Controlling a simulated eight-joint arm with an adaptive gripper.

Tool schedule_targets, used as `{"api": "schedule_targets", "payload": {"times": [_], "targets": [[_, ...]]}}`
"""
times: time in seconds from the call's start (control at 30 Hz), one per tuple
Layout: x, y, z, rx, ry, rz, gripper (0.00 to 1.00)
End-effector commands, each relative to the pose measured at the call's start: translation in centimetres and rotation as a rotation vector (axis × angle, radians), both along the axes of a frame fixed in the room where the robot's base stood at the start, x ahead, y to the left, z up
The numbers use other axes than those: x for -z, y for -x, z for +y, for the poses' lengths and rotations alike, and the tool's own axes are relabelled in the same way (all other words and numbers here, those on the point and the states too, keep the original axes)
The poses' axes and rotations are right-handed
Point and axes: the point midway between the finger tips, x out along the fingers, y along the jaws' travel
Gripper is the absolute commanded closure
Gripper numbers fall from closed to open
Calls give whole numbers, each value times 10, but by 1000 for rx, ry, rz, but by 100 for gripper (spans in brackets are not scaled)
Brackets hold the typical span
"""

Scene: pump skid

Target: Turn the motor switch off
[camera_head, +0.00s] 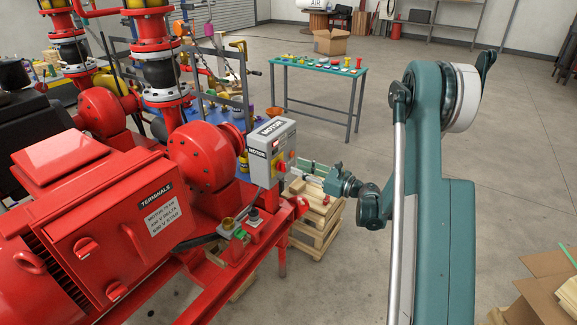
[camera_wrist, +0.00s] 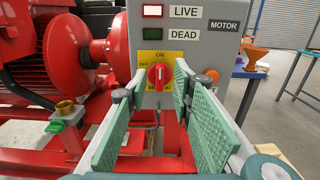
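The grey motor control box (camera_head: 270,152) stands on the red skid. In the wrist view its face (camera_wrist: 195,70) carries a red rotary switch (camera_wrist: 159,75) on a yellow plate (camera_wrist: 150,60) marked ON and OFF. The knob's grip stands upright, in line with ON. The red lamp beside LIVE (camera_wrist: 152,11) looks lit; the green lamp beside DEAD (camera_wrist: 152,33) looks dark. My gripper (camera_wrist: 157,82) is open, its two green pads on either side of the switch in the picture, with nothing between them. I cannot tell whether the tips touch the knob. The head view shows my gripper (camera_head: 318,178) right of the box.
An orange button (camera_wrist: 212,76) sits on the box face right of the switch. A brass-topped fitting with a green handle (camera_wrist: 65,112) is at lower left. The red motor (camera_head: 90,225) fills the left. Wooden pallets (camera_head: 318,220) lie below my gripper.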

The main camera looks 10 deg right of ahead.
Motion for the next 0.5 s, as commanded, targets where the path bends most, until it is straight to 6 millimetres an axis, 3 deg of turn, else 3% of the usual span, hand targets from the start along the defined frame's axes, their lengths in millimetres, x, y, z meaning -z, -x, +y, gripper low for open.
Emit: {"api": "schedule_targets", "payload": {"times": [0.5], "targets": [[0, -38, 39, 0, 0, 0, 76]]}}
